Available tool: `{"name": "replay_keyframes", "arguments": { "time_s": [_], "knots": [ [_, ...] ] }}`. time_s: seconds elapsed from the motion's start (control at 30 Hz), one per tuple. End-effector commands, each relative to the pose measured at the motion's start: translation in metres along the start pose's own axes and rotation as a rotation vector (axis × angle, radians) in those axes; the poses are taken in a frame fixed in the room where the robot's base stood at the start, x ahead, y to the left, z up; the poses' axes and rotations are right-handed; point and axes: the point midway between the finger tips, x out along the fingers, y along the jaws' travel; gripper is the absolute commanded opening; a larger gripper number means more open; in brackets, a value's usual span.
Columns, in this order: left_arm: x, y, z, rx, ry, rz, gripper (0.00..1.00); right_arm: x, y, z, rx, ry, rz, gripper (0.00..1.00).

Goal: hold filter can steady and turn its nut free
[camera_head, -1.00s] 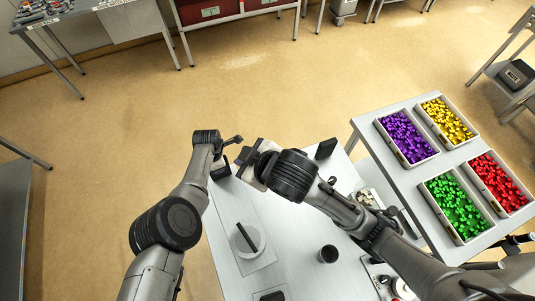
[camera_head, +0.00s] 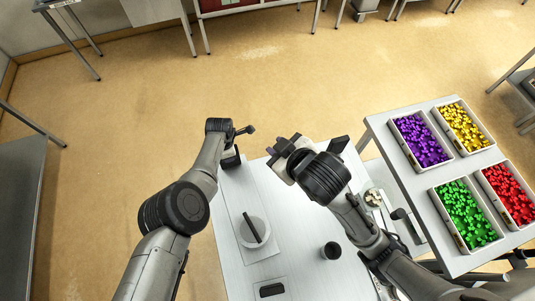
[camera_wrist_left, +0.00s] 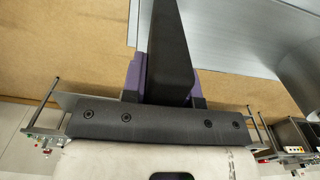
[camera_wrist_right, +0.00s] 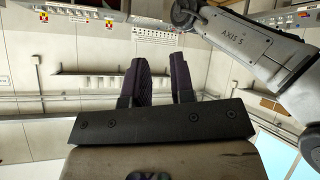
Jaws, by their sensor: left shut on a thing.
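My left gripper (camera_wrist_left: 168,78) is shut on a long dark bar-like thing (camera_wrist_left: 172,35), which sits between its purple fingers in the left wrist view. In the head view my left wrist (camera_head: 219,126) is at the table's far left corner. My right gripper (camera_wrist_right: 160,82) is open and empty, with a gap between its purple fingers. In the head view it is above the table's far edge, right of my left wrist. I cannot make out the filter can's nut or tell which thing is the filter can.
A white round piece (camera_head: 252,231) with a black bar across it lies on the pale table (camera_head: 290,225). A dark cup (camera_head: 331,250) stands to its right. A black block (camera_head: 338,145) is at the far right. Bins of purple (camera_head: 420,141), yellow, green and red pieces fill the side table.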

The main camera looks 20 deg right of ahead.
Motion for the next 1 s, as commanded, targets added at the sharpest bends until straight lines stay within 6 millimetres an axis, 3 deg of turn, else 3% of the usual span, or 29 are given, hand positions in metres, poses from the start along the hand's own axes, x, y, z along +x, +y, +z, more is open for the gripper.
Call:
{"name": "replay_keyframes", "arguments": {
  "time_s": [0.17,0.33,0.47,0.57,0.73,0.83,1.0],
  "knots": [
    [-0.001,0.0,0.0,0.0,0.0,-0.001,0.0,-0.002,0.004,-0.008,-0.004,0.015,0.008,0.23],
    [-0.001,0.0,0.0,0.0,0.0,-0.001,0.0,-0.011,0.015,-0.043,-0.061,0.086,0.046,0.23],
    [-0.001,0.0,0.0,0.0,0.0,-0.001,0.0,0.002,-0.012,-0.066,-0.219,0.085,0.001,0.23],
    [-0.001,0.0,0.0,0.0,0.0,-0.001,0.0,0.025,-0.056,-0.047,-0.333,-0.041,-0.155,0.23],
    [-0.001,0.0,0.0,0.0,0.0,-0.001,0.0,0.045,-0.119,0.034,-0.201,-0.419,-0.394,0.23],
    [-0.001,0.0,0.0,0.0,0.0,-0.001,0.0,0.041,-0.137,0.062,-0.055,-0.604,-0.441,0.23],
    [-0.001,0.0,0.0,0.0,0.0,-0.001,0.0,0.03,-0.143,0.079,0.167,-0.79,-0.424,0.23]
  ]
}}
